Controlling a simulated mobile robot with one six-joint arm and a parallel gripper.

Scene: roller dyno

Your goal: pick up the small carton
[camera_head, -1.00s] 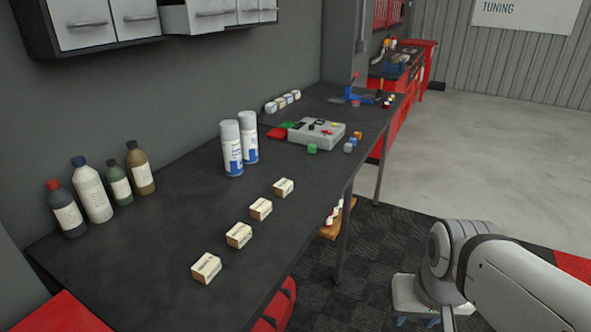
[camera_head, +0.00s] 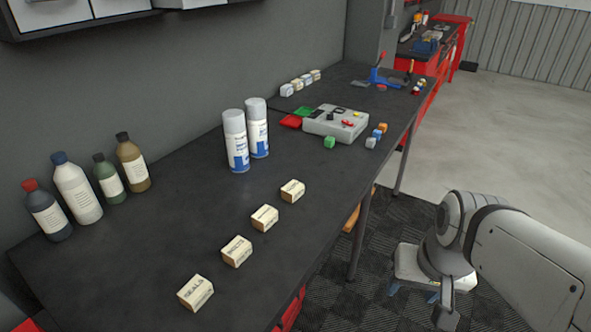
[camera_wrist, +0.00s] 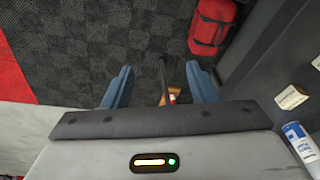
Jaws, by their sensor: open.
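Several small cream cartons stand in a spaced row along the front of the dark bench (camera_head: 150,235): the nearest carton (camera_head: 195,293), a second carton (camera_head: 237,251), a third carton (camera_head: 264,218) and the farthest carton (camera_head: 292,191). I cannot tell which one the task means. One carton (camera_wrist: 291,97) also shows at the right of the wrist view. My gripper (camera_head: 413,292) is off the bench to the right, above the checkered floor, pointing down. In the wrist view its blue fingers (camera_wrist: 160,88) are apart with nothing held between them.
Two spray cans (camera_head: 246,138) stand behind the cartons; several bottles (camera_head: 75,187) stand by the wall. A grey device (camera_head: 335,122) with small coloured blocks is farther along. A red bag (camera_wrist: 212,27) lies on the floor. Bench space around the cartons is clear.

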